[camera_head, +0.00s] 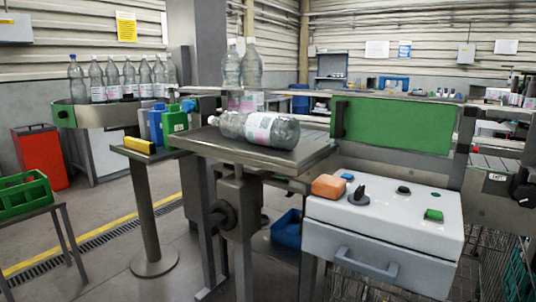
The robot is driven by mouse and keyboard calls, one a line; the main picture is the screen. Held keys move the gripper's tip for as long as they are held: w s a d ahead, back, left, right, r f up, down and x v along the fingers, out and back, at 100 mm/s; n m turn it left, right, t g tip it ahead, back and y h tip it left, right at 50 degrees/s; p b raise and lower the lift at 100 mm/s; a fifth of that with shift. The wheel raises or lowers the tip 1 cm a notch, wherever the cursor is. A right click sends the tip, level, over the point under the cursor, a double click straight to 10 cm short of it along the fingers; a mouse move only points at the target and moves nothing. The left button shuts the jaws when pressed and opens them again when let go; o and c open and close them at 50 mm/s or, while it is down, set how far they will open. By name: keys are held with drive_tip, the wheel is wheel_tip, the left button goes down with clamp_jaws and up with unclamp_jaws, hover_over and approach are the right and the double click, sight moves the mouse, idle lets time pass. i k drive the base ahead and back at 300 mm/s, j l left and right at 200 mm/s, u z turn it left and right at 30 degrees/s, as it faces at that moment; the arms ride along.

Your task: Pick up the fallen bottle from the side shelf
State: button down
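The fallen bottle (262,128) is clear plastic with a pale printed label. It lies on its side on the metal side shelf (250,155), with its neck to the left and its base to the right. My gripper is not in view.
Two upright bottles (251,66) stand just behind the shelf. Blue and green containers (174,122) and a yellow block (140,146) sit to its left. A white control box (385,225) and green panel (393,124) are at right. Several bottles (112,80) stand at far left.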

sight(283, 132)
drive_tip(key=j+z, duration=0.1)
drive_tip(key=z, duration=0.35)
drive_tip(key=i+j+z, duration=0.1)
drive_tip(key=z, duration=0.3)
drive_tip(key=j+z, duration=0.15)
drive_tip(key=z, duration=0.3)
drive_tip(key=j+z, duration=0.15)
drive_tip(key=z, duration=0.25)
drive_tip(key=j+z, duration=0.25)
drive_tip(key=k+j+z, duration=0.25)
drive_tip(key=j, duration=0.15)
drive_tip(key=j+z, duration=0.3)
drive_tip(key=k+j, duration=0.2)
drive_tip(key=j, duration=0.15)
drive_tip(key=k+j+z, duration=0.15)
drive_tip(key=j, duration=0.2)
drive_tip(key=k+j, duration=0.25)
drive_tip(key=j, duration=0.45)
drive_tip(key=k+j, duration=0.1)
drive_tip(key=j, duration=0.35)
drive_tip(key=i+j, duration=0.15)
drive_tip(key=i+z, duration=0.05)
